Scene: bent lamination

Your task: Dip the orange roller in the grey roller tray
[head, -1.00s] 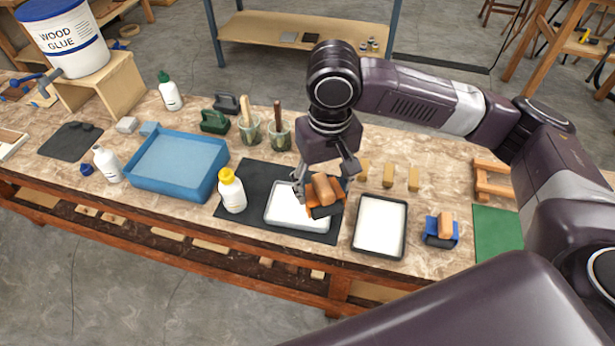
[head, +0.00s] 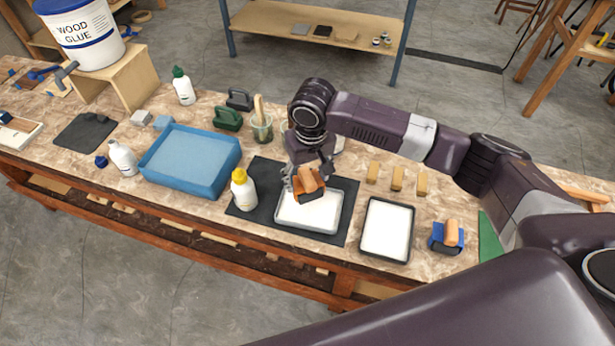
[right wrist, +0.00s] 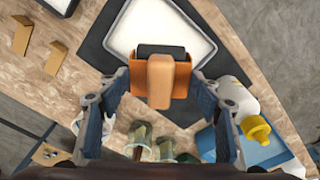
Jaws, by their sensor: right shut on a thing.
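The orange roller (head: 309,185) has a tan wooden handle and a dark roller part. My right gripper (head: 307,180) is shut on it, over the back part of the grey roller tray (head: 308,231). The tray has a pale rim and a white filling, and sits on a black mat. In the right wrist view, the roller (right wrist: 160,75) is between the two fingers (right wrist: 158,95), with its dark part toward the white-filled tray (right wrist: 209,56). I cannot tell whether the roller touches the white filling. My left gripper is not in view.
A yellow-capped bottle (head: 243,190) stands just left of the tray. A black-rimmed tray (head: 364,240) with white filling and a blue roller (head: 446,237) are to the right. A blue tray (head: 190,188) is at left. Several small tan blocks (head: 396,179) stand behind the black-rimmed tray.

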